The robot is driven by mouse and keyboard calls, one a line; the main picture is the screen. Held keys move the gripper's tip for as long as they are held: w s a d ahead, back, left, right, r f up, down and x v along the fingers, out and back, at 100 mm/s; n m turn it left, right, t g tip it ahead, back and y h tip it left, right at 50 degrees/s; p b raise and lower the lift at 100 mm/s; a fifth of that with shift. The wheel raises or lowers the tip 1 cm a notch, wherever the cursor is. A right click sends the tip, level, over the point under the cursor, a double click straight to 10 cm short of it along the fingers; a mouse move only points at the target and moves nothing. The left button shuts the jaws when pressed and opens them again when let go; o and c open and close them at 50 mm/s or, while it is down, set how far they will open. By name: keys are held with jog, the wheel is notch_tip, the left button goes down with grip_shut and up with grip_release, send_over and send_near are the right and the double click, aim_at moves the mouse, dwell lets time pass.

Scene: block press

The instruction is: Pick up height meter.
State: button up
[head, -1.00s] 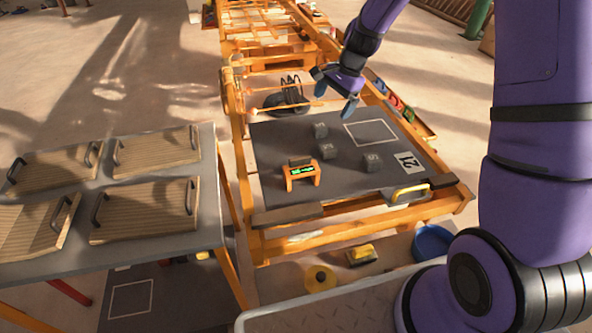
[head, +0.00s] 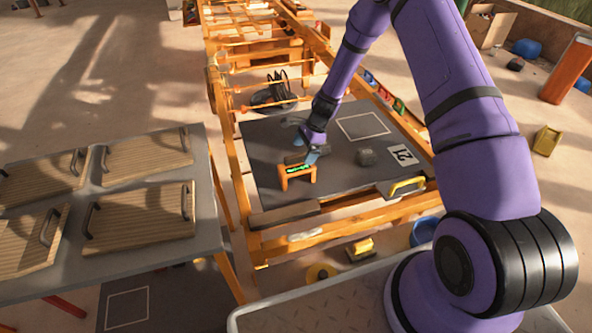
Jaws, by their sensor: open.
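The height meter (head: 297,175) is a small orange stand with a dark top and a green lit display. It stands upright near the left front of the dark grey work surface (head: 265,148). My gripper (head: 303,141) is open, low over the surface, just behind and to the upper right of the height meter. One blue-grey fingertip shows close to the meter's right end; I cannot tell whether it touches. My purple arm and gripper hide part of the surface there.
One grey block (head: 367,156) stands right of the gripper, near a white card with a number (head: 401,154). A white square outline (head: 362,127) is marked behind it. A yellow handle (head: 407,186) is at the front right edge. Wooden boards with handles (head: 140,218) lie on the left table.

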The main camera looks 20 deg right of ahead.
aim_at(294, 167)
jog(key=shift+a+x, duration=0.1)
jog(key=shift+x, duration=1.65)
jog(key=shift+a+x, duration=0.15)
jog(key=shift+x, duration=1.6)
jog(key=shift+r, duration=0.15)
jog(key=c, duration=1.2)
jog(key=shift+c, duration=0.2)
